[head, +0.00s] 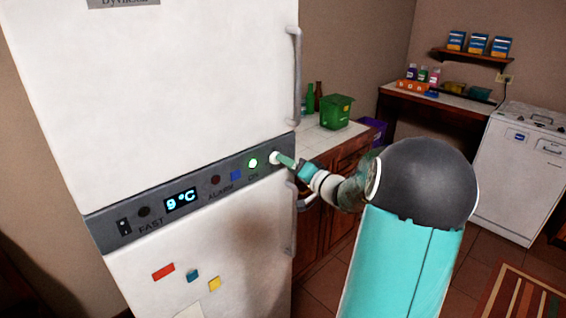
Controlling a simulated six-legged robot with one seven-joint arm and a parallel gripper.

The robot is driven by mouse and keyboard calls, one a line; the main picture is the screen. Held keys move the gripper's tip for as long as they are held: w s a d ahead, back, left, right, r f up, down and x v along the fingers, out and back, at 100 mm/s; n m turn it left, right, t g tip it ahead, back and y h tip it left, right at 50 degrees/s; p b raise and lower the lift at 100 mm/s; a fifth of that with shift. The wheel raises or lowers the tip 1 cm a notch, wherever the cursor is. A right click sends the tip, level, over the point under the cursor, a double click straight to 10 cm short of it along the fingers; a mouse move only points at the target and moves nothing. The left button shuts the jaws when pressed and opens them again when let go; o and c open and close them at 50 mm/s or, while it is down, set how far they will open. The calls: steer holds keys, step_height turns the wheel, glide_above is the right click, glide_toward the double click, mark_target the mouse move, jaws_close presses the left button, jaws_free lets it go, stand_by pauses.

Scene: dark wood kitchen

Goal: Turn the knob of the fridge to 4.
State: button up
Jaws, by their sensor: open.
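The white fridge (170,80) stands at the left with a grey control panel (125,228) across its middle. The panel display (182,200) reads 9 °C. The white knob (274,158) is at the panel's right end, beside a lit green ON light (253,163). My gripper (284,160) is at the knob, its fingertips at or against the knob's right side. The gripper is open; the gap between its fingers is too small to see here. I cannot tell whether the fingers touch or straddle the knob, and no marks around it are readable.
Fridge handles (296,75) stick out above and below the panel, the lower one (290,225) close to my arm. A counter (315,138) with a green box (336,111) is behind. A white appliance (515,170) stands at the right. A striped rug (520,300) lies on the floor.

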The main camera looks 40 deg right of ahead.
steer(key=w, duration=0.2)
steer(key=shift+w+a, duration=0.1)
steer(key=shift+w, duration=0.2)
steer(key=c, duration=1)
